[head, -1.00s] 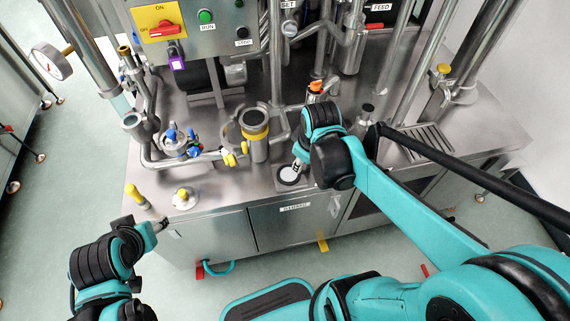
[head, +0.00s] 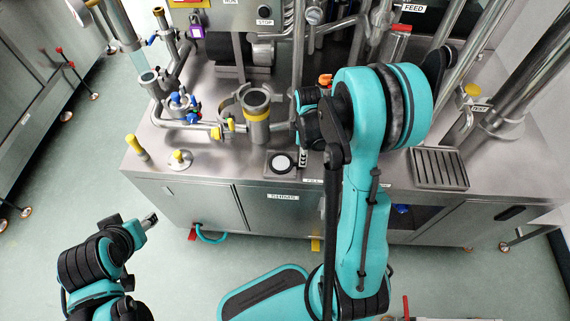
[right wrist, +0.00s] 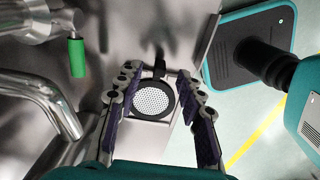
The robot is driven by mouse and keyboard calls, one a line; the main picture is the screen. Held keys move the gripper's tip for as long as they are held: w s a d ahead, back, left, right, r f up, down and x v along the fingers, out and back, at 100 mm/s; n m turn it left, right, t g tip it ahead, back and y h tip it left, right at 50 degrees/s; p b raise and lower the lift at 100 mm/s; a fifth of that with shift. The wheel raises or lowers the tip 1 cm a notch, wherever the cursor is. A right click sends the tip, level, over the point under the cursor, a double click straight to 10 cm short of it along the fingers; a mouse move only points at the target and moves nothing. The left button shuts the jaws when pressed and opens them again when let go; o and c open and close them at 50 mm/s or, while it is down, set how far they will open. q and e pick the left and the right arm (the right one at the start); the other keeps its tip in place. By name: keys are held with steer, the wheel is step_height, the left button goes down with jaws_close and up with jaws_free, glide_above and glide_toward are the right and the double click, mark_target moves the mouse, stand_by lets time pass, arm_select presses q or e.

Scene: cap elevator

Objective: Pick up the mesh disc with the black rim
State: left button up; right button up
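The mesh disc with the black rim (right wrist: 154,100) shows in the right wrist view as a white perforated face inside a dark ring. In the head view the disc (head: 282,163) lies on a small pad near the front edge of the steel bench. My right gripper (right wrist: 157,75) is open, with one finger on each side of the disc and visible gaps to its rim. Its fingers are mostly hidden behind the arm in the head view. My left gripper (head: 150,219) is over the floor, away from the bench; its finger opening is unclear.
A steel cylinder with a yellow band (head: 257,112) stands behind the disc on the steel bench (head: 235,167). A yellow-topped round fitting (head: 180,158) and valves with blue handles (head: 180,103) are to the left. A slotted drain (head: 438,167) is at right.

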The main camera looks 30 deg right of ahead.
step_height(320, 180, down, 4)
steer(key=shift+w+a+r+b, duration=0.1)
steer(key=shift+a+b, duration=0.05)
steer(key=shift+b, duration=0.55)
jaws_close()
steer(key=shift+r, duration=0.1)
step_height(320, 180, up, 4)
steer(key=shift+r+p, duration=0.15)
steer(key=shift+p, duration=1)
steer(key=s+a+r+p, duration=0.1)
steer(key=s+r, duration=0.2)
steer(key=s, duration=0.2)
steer(key=s+a+r+p, duration=0.1)
steer(key=s+r+p, duration=0.1)
steer(key=s, duration=0.4)
steer(key=shift+s+r, duration=0.3)
steer(key=shift+r, duration=0.5)
steer(key=shift+w+a, duration=0.1)
